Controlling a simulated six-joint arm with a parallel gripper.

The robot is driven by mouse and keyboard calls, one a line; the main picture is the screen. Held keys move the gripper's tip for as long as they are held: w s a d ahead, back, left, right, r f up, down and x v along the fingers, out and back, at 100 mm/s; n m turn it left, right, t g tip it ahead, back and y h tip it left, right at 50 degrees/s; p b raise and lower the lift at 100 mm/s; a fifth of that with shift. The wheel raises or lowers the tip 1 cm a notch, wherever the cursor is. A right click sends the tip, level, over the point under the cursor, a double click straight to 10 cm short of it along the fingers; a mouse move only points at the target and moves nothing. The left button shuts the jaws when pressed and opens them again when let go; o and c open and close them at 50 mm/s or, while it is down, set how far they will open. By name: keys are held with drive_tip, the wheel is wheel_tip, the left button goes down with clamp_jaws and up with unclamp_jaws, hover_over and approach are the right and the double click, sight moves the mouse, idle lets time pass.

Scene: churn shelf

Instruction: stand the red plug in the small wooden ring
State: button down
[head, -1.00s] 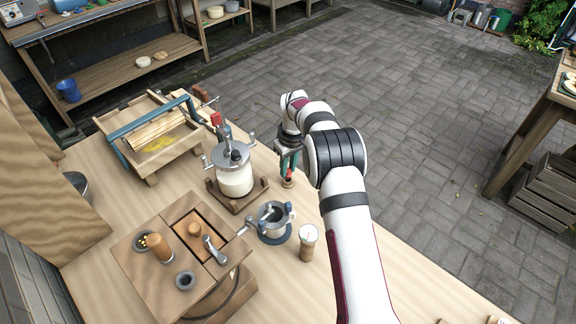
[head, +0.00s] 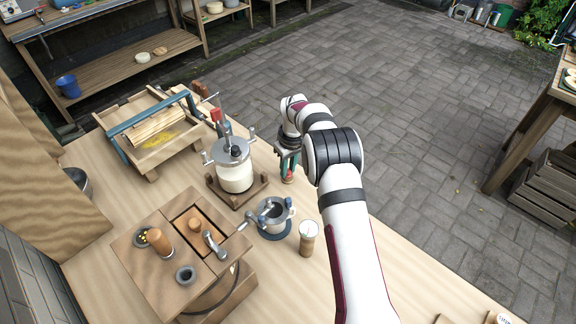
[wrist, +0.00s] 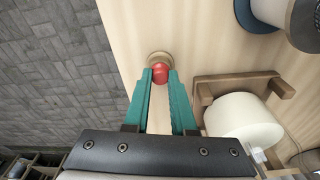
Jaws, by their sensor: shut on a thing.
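The red plug (wrist: 160,73) is between the green fingertips of my gripper (wrist: 160,80) in the wrist view. My gripper is shut on it and points down at the table. The small wooden ring (wrist: 159,57) lies on the table at the plug's tip, and the plug hides part of it. In the head view the red plug (head: 288,178) shows low between the fingers of my gripper (head: 288,172), at the ring. I cannot tell how deep the plug sits in the ring.
A jar with a metal clamp on a wooden stand (head: 235,175) is close left of my gripper. A small metal pot (head: 273,217) and a round shaker (head: 308,238) are nearer the front. The table's edge is close on the right.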

drive_tip(key=shift+r, duration=0.1)
drive_tip(key=c, duration=0.7)
unclamp_jaws()
drive_tip(key=c, duration=0.3)
drive_tip(key=shift+c, duration=0.2)
wheel_tip(320, 180, up, 7)
drive_tip(key=shift+s+d, duration=0.25)
drive_tip(key=shift+s, duration=0.1)
